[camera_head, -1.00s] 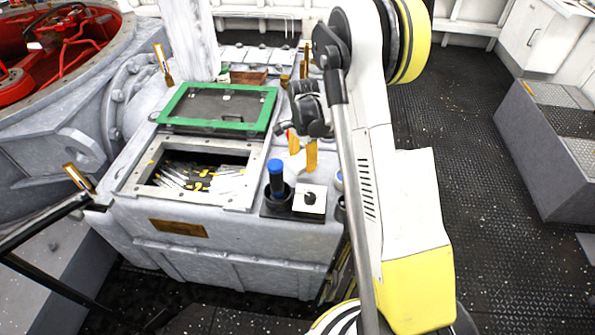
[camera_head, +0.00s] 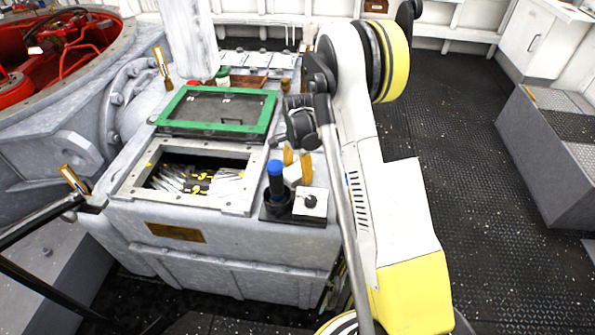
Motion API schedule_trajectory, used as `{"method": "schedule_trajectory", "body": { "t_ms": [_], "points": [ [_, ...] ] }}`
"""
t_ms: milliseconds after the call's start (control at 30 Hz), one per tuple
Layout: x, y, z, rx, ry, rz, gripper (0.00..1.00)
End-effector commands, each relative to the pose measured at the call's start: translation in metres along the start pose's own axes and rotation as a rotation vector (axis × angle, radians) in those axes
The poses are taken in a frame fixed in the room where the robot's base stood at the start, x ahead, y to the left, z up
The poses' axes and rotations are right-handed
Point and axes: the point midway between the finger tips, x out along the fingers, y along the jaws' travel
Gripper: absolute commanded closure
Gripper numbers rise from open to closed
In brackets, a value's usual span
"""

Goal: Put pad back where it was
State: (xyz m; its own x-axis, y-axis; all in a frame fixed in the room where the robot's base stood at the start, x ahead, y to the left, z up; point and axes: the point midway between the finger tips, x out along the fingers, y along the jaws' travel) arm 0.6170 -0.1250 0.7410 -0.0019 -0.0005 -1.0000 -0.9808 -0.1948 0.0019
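My gripper (camera_head: 297,164) hangs over the right part of the grey box top, behind the blue-topped cylinder. Its two amber fingers point down, and a small pale piece (camera_head: 293,174) shows at them. I cannot tell whether this piece is held or lies behind them. I cannot surely identify the pad in this view. A row of flat brown and pale pieces (camera_head: 251,82) lies at the back of the box, beyond the green-framed lid. The grey box (camera_head: 240,235) has an open hatch with several pale strips and yellow-marked pieces inside.
The green-framed lid (camera_head: 254,128) lies behind the hatch. The blue-topped cylinder (camera_head: 275,178) stands in a dark holder beside a white plate with a dark knob (camera_head: 311,202). A red-lined round opening (camera_head: 65,50) is at left. The dark deck at right has free room.

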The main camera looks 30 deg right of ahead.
Motion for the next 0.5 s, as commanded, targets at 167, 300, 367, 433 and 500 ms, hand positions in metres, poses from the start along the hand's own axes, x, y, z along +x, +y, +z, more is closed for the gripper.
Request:
{"method": "schedule_trajectory", "body": {
  "t_ms": [167,300,367,433,500],
  "points": [
    [-0.001,0.0,0.0,0.0,0.0,0.0,0.21],
    [-0.002,0.0,0.0,0.0,0.0,0.0,0.21],
    [-0.005,0.0,0.0,0.0,0.0,0.0,0.21],
    [-0.013,0.0,0.0,0.0,0.0,0.0,0.21],
    [-0.026,0.0,0.0,0.0,0.0,0.0,0.21]
  ]
}}
